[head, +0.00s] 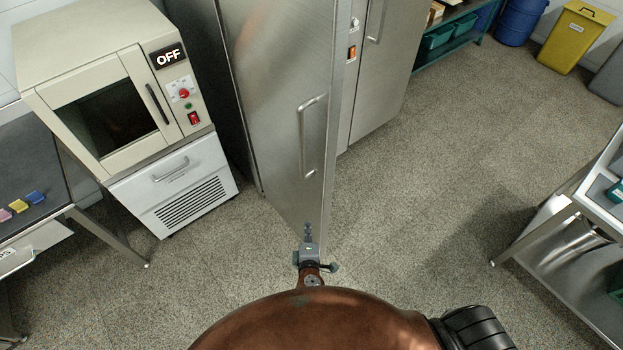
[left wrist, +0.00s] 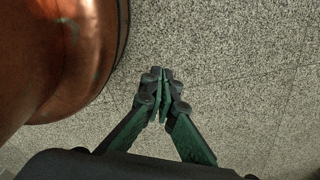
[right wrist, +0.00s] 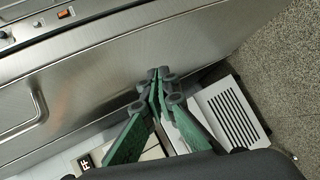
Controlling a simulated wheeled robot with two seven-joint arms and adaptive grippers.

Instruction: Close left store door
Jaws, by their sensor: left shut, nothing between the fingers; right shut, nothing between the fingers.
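The left store door (head: 275,90) is a tall brushed-steel panel that stands swung out from the steel cabinet. Its bar handle (head: 308,135) is near its free right edge. My right gripper (head: 308,230) is shut and empty, in front of the door's lower part, below the handle in the head view. In the right wrist view its fingers (right wrist: 157,82) overlap the door (right wrist: 110,75), with the handle (right wrist: 40,115) to the left; I cannot tell whether they touch. My left gripper (left wrist: 162,90) is shut and empty over bare floor in the left wrist view. It is hidden in the head view.
The cabinet's other door (head: 385,75) looks closed. Left of the door stands an oven (head: 105,95) with an OFF sign, on a white vented unit (head: 180,185). A metal table (head: 600,170) is at the right. Floor between door and table is clear.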

